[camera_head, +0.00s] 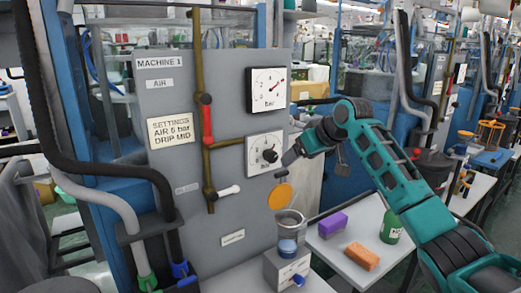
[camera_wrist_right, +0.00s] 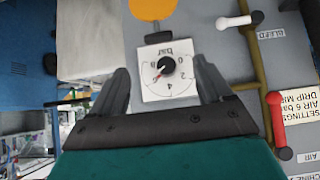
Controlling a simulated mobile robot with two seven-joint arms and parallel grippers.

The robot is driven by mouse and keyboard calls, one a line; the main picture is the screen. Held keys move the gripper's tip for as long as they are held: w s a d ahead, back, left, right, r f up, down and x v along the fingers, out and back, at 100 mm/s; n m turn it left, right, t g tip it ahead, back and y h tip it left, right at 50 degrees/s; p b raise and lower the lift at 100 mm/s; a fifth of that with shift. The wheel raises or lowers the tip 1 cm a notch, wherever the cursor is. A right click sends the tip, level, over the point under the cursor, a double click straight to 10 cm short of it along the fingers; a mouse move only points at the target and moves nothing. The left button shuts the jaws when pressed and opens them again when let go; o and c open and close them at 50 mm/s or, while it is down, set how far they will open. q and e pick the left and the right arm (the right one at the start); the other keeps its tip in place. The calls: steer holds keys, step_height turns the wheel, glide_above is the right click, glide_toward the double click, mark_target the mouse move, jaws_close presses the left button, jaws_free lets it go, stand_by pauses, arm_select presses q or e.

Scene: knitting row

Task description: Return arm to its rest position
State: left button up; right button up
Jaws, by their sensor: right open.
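My right arm, teal, comes in from the right in the head view. Its gripper (camera_head: 316,162) is in front of the lower right part of the grey machine panel (camera_head: 220,120). In the right wrist view the gripper (camera_wrist_right: 162,70) is open and empty. Its two dark fingers are spread on either side of a white bar dial with a black knob (camera_wrist_right: 167,65), which stands behind them. The dial (camera_head: 258,141) also shows in the head view, left of the gripper. I cannot tell the exact gap between fingers and panel. My left gripper is not in view.
A red-handled lever (camera_head: 207,124), a white-handled lever (camera_head: 228,191) and an orange disc (camera_head: 280,196) are on the panel.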

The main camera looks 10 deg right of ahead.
steer(key=s+a+f, duration=0.2)
steer(key=s+f, duration=0.2)
steer(key=f, duration=0.5)
steer(key=s+a+f+t, duration=0.15)
steer(key=s+f, duration=0.35)
steer(key=f, duration=0.5)
steer(key=s+a+f+g, duration=0.1)
steer(key=s+a+f, duration=0.25)
steer(key=f, duration=0.55)
steer(key=s+f+t, duration=0.1)
steer(key=s+f, duration=0.2)
steer(key=s, duration=0.9)
steer(key=s+a+f+m+t+h, duration=0.1)
steer(key=s+f, duration=0.3)
steer(key=s, duration=0.8)
steer(key=shift+f, duration=0.1)
